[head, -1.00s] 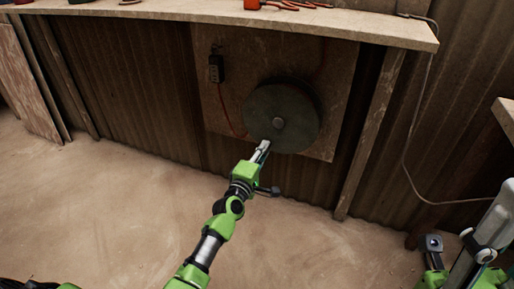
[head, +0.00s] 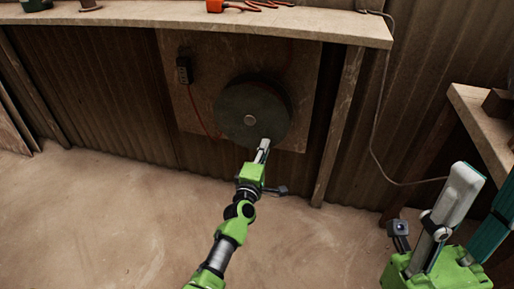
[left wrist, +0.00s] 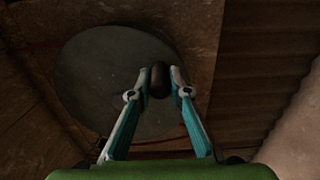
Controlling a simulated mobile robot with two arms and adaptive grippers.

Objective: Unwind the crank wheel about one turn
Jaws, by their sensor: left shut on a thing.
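The crank wheel (head: 233,106) is a dark grey round disc with a small pale hub, mounted upright on a board under the bench. It also shows in the left wrist view (left wrist: 90,80). A dark rounded knob (left wrist: 159,82) stands out from its face. My left gripper (head: 264,147) is at the wheel's lower right edge, below and right of the hub. In the left wrist view its fingers are shut on the knob, one on each side. In the head view the gripper hides the knob. My right gripper (head: 488,188) is at the right edge, fingers apart and empty, partly cut off.
The bench top (head: 300,25) runs above the wheel, with a red tool (head: 215,6) on it. A switch box (head: 184,69) with a red cable is left of the wheel. A second bench (head: 485,130) stands at right. The floor (head: 90,220) is clear at left.

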